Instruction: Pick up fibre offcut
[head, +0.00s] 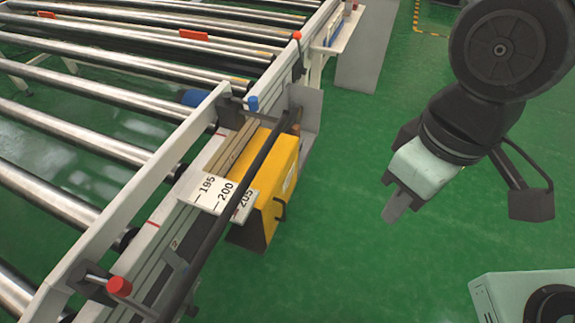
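I cannot make out anything that is clearly a fibre offcut in the head view. My gripper (402,206) hangs over the green floor, right of the roller conveyor and apart from it. Its grey fingers point down and to the left. They show as one narrow shape from the side, so I cannot tell whether they are open or shut. I see nothing held between them.
The roller conveyor (150,226) with its pale side rail fills the left. A yellow box (268,182) hangs on its side, beside a numbered scale plate (217,191). A red knob (119,286) sticks up nearby. The green floor (365,130) between conveyor and gripper is clear.

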